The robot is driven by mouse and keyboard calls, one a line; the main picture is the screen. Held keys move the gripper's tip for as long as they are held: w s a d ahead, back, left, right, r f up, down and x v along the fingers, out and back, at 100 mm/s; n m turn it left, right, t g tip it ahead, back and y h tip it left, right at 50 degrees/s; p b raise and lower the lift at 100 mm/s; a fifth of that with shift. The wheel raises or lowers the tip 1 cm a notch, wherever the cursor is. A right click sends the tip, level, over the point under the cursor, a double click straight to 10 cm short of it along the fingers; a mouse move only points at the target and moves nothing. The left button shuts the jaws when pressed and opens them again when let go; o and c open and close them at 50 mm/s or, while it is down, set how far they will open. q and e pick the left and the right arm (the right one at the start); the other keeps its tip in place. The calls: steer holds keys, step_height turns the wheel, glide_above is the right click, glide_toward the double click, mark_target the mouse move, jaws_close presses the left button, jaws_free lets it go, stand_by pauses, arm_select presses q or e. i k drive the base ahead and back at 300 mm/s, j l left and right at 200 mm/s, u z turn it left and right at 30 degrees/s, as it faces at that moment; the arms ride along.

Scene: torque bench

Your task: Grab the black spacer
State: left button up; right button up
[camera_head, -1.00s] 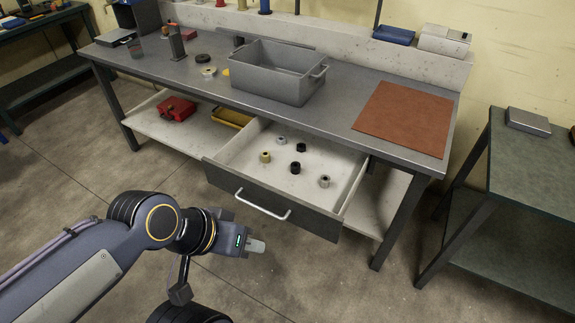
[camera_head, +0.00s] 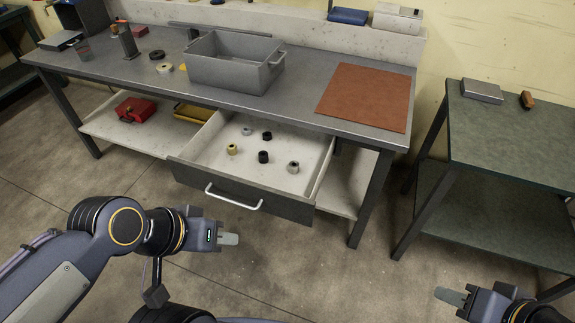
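Two small black pieces lie in the open drawer (camera_head: 213,150) under the bench: one black piece (camera_head: 267,135) towards the back and one black piece (camera_head: 263,157) nearer the middle. I cannot tell which is the spacer. A flat black ring (camera_head: 156,54) also lies on the bench top. My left gripper (camera_head: 230,239) is in front of the drawer, over the floor and apart from it. My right gripper (camera_head: 450,297) is at the lower right, far from the drawer. Both show nothing held, but their finger gap is hidden at this angle.
Brass (camera_head: 232,149) and silver pieces (camera_head: 293,167) share the drawer, with another silver piece (camera_head: 246,131) behind. The drawer handle (camera_head: 233,203) faces me. A grey bin (camera_head: 235,65) and brown mat (camera_head: 365,97) are on the bench. A green side table (camera_head: 520,130) stands right. Floor between is clear.

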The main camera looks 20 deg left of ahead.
mark_target(264, 156)
steer(key=k+u, duration=0.3)
steer(key=k+j+u, duration=0.15)
steer(key=k+u, duration=0.15)
steer(key=i+u, duration=0.1)
steer(key=u, duration=0.3)
steer(key=l+u, duration=0.15)
steer(key=u, duration=0.3)
steer(key=i+l+u, duration=0.1)
steer(key=u, duration=0.3)
steer(key=l+u, duration=0.2)
steer(key=u, duration=0.2)
steer(key=l+u, duration=0.15)
steer(key=u, duration=0.3)
steer(key=l, duration=1.95)
